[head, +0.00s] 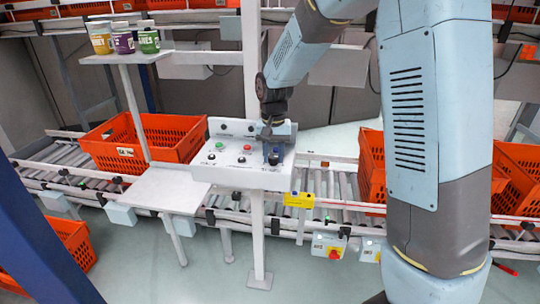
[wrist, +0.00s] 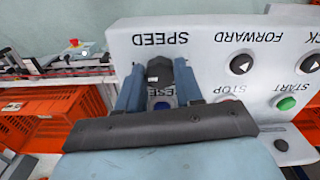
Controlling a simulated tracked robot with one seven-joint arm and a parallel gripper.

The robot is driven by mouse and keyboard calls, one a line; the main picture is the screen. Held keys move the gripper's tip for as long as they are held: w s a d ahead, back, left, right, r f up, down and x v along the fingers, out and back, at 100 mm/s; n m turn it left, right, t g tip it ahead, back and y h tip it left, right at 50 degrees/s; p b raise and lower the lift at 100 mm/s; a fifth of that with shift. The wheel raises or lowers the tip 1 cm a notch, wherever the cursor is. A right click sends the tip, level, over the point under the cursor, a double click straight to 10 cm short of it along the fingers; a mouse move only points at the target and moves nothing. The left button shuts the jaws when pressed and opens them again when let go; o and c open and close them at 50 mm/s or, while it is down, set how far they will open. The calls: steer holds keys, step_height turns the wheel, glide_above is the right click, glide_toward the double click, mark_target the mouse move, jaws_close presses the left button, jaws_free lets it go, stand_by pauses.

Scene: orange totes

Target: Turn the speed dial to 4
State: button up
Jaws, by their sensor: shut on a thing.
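The speed dial (wrist: 159,72) is a dark knob under the upside-down word SPEED on the white control panel (wrist: 215,62). My gripper (wrist: 158,78) has one blue finger on each side of the knob and is shut on it. The numbers around the dial and its pointer cannot be read. In the head view my gripper (head: 273,152) is at the right end of the sloped panel (head: 213,176), and it hides the dial there.
The green start button (wrist: 286,103) and black forward button (wrist: 241,64) are to the right. An orange tote (head: 150,140) stands on the roller conveyor behind the panel's left side.

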mark_target(273, 156)
steer(key=o, duration=1)
steer(key=shift+o, duration=0.2)
step_height(273, 156, up, 14)
steer(key=shift+f, duration=0.15)
steer(key=s+d+r+t, duration=0.3)
steer(key=s+d+r, duration=0.3)
steer(key=s+d, duration=0.6)
steer(key=s+d+f+t, duration=0.1)
steer(key=s+d, duration=0.1)
steer(key=s, duration=0.5)
steer(key=s+d+f+n+t, duration=0.1)
steer(key=s+d, duration=0.2)
steer(key=s, duration=0.4)
steer(key=shift+s+d+t, duration=0.15)
steer(key=shift+s+t, duration=0.05)
steer(key=shift+t, duration=0.1)
